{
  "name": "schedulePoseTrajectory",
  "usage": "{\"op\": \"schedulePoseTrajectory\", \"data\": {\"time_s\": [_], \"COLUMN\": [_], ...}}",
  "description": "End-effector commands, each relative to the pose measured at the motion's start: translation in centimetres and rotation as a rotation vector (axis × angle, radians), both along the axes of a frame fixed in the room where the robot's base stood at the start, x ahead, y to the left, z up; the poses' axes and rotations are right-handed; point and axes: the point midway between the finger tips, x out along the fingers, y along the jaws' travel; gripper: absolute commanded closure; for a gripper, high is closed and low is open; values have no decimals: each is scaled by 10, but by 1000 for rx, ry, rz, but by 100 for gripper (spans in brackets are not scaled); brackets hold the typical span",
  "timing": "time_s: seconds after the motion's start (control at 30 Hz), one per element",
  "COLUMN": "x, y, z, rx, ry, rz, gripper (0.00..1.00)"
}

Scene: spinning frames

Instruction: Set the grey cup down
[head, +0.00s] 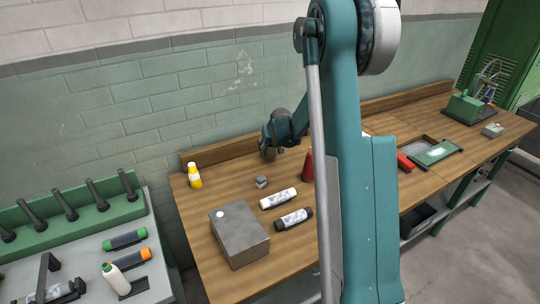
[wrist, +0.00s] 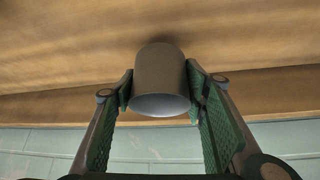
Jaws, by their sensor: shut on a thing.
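The grey cup (wrist: 162,80) is between the two fingers of my gripper (wrist: 160,92) in the wrist view. A finger pad lies against each side of it. A pale, rounded end of the cup faces the bottom of that picture. Its other end is by the wooden bench top (wrist: 60,50), with a dark shadow there; I cannot tell whether it touches the wood. In the head view my gripper (head: 268,152) is low over the back left of the bench, near the wooden backboard. The cup is too small there to make out clearly.
A small grey block (head: 261,183), a yellow bottle (head: 194,176), a red cone-like object (head: 307,166), a white cylinder (head: 278,198), a black-and-white one (head: 294,219) and a grey box (head: 239,234) stand or lie nearby. Bare wood shows between the yellow bottle and the block.

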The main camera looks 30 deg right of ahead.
Motion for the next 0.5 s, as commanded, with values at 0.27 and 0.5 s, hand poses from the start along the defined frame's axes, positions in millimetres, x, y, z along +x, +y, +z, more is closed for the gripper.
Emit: {"op": "schedulePoseTrajectory", "data": {"time_s": [0.27,0.5], "x": [0,0], "y": [0,0], "z": [0,-17], "rx": [0,0], "ry": [0,0], "rz": [0,0], "gripper": [70,70]}}
